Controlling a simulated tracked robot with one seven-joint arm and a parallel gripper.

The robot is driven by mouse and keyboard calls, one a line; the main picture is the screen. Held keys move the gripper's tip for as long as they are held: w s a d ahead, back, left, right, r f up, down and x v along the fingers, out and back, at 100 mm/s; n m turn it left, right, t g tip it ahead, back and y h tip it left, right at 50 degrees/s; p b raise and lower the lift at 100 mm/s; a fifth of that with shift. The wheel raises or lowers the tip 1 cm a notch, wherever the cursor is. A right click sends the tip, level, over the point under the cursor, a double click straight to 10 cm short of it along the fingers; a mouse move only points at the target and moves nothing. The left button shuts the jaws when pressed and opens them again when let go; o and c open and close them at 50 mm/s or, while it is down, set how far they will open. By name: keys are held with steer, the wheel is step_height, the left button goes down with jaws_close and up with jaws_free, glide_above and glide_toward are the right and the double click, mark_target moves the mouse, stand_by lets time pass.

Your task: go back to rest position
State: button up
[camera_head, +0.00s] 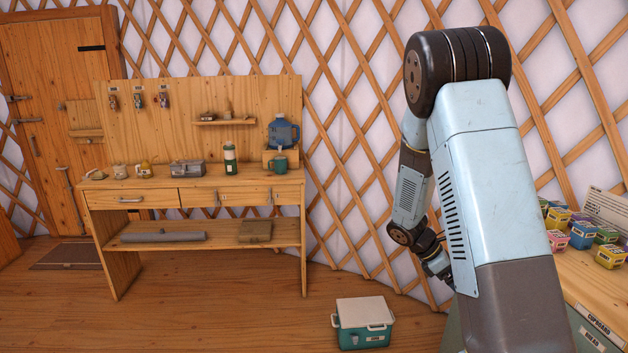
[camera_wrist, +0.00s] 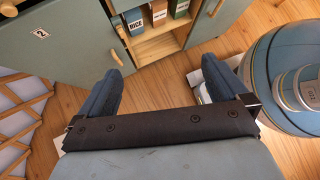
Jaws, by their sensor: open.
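My gripper (camera_wrist: 160,95) shows in the wrist view with its two dark blue fingers spread wide apart and nothing between them. It points down toward the wooden floor, in front of an open cabinet (camera_wrist: 70,45). In the head view my arm is folded on the right, its elbow high and its forearm hanging down. The gripper end is partly hidden behind my upper arm there.
A wooden workbench (camera_head: 200,197) with small items stands at the left. A teal and white cooler (camera_head: 363,322) sits on the floor. A counter with several colored boxes (camera_head: 583,235) is at the right, close to my arm. Open floor lies before the bench.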

steer(key=s+a+r+m+t+y, duration=0.3)
steer(key=s+a+r+m, duration=0.1)
steer(key=s+r, duration=0.3)
steer(key=s+a+r+m+t+y, duration=0.3)
steer(key=s+a+r+m, duration=0.2)
steer(key=s+r, duration=0.3)
steer(key=s+a+r+m+t+y, duration=0.3)
steer(key=s+a+r+m, duration=0.2)
steer(key=r, duration=0.7)
steer(key=s+m, duration=0.2)
steer(key=shift+s+a, duration=0.15)
steer(key=shift+s, duration=0.15)
